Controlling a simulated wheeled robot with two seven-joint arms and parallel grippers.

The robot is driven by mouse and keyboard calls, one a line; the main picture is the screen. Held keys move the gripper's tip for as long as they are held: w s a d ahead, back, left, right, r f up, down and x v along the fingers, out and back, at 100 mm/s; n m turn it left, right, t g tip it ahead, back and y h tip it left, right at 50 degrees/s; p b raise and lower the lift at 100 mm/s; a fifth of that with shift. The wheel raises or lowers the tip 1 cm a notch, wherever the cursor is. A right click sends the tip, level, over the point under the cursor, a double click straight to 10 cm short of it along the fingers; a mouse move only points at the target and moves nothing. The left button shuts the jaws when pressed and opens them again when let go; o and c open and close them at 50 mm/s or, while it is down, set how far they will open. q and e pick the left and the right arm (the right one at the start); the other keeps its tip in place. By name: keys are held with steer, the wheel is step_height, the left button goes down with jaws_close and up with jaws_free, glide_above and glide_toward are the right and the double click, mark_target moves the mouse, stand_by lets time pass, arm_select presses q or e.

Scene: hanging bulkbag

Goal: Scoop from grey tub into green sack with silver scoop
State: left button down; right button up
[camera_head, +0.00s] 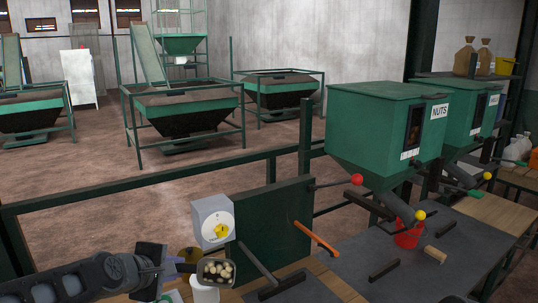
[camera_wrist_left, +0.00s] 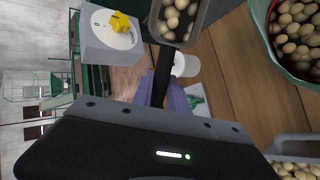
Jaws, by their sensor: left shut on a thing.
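My left gripper (camera_head: 178,266) is shut on the dark handle of the silver scoop (camera_head: 204,277). The scoop is loaded with several round tan nuts and is held up near the scale-like box. A grey rim, likely the grey tub (camera_wrist_left: 284,146), shows at the lower right with nuts inside. My right gripper is not visible.
A white box with a yellow dial (camera_head: 212,217) stands just beyond the scoop. A white cup (camera_head: 204,294) is below it. A green panel (camera_head: 275,222) rises behind the bench.

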mark_target(199, 267)
arm_select(q)
steer(key=s+d+r+m+g+h, duration=0.5)
steer(key=s+d+r+m+h, duration=0.1)
steer(key=s+d+r+m, duration=0.1)
steer(key=shift+s+m, duration=0.9)
steer(key=shift+m, duration=0.1)
steer(key=w+f+n+t+y+p, duration=0.1)
steer(key=w+n, duration=0.1)
steer(key=w+f+n+t+y+p, duration=0.1)
steer(key=w+n+p, duration=0.1)
steer(key=w+f+n+t+y+p, duration=0.1)
steer(key=w+f+n+t+p, duration=0.1)
steer(key=shift+w+a+f+y, duration=0.1)
steer(key=shift+w+y, duration=0.2)
steer(key=shift+w, duration=0.05)
steer(key=shift+w+a+f+n+t+y+p, duration=0.2)
steer(key=shift+f+n+y+p, duration=0.1)
steer(key=shift+n, duration=0.15)
steer(key=shift+w+a+f+n+t+y+p, duration=0.1)
steer(key=shift+a+f+n+y+p, duration=0.15)
steer(key=shift+n, duration=0.2)
steer(key=shift+a+f+n+y, duration=0.25)
steer(key=shift+n+y, duration=0.05)
steer(key=shift+y, duration=0.05)
